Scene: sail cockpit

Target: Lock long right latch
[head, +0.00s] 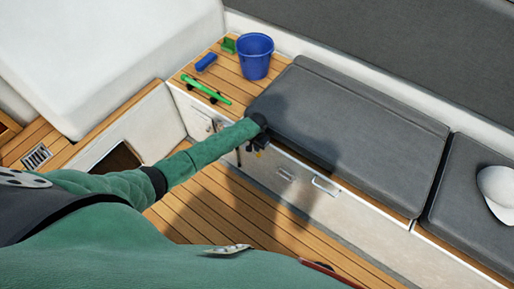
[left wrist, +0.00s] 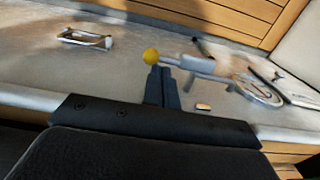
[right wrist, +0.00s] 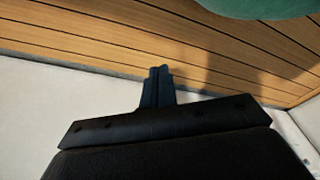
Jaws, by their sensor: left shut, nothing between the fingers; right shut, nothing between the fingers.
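The long latch (left wrist: 205,65) shows in the left wrist view as a metal bolt on the pale locker front, with a yellow ball knob (left wrist: 151,56) at its left end. My left gripper (left wrist: 162,70) is shut and empty, its fingertips close to the knob; I cannot tell whether they touch. In the head view my left gripper (head: 256,148) is at the locker front below the grey cushion, and hides most of the latch. My right gripper (right wrist: 159,71) is shut and empty in the right wrist view, over a pale surface beside the wooden slats.
A metal handle (left wrist: 85,38) is left of the knob; a round metal fitting (left wrist: 258,90) is to its right. A blue bucket (head: 254,56), blue brush (head: 206,62) and green tool (head: 206,89) rest on the bench. A white cap (head: 497,187) lies on the right cushion.

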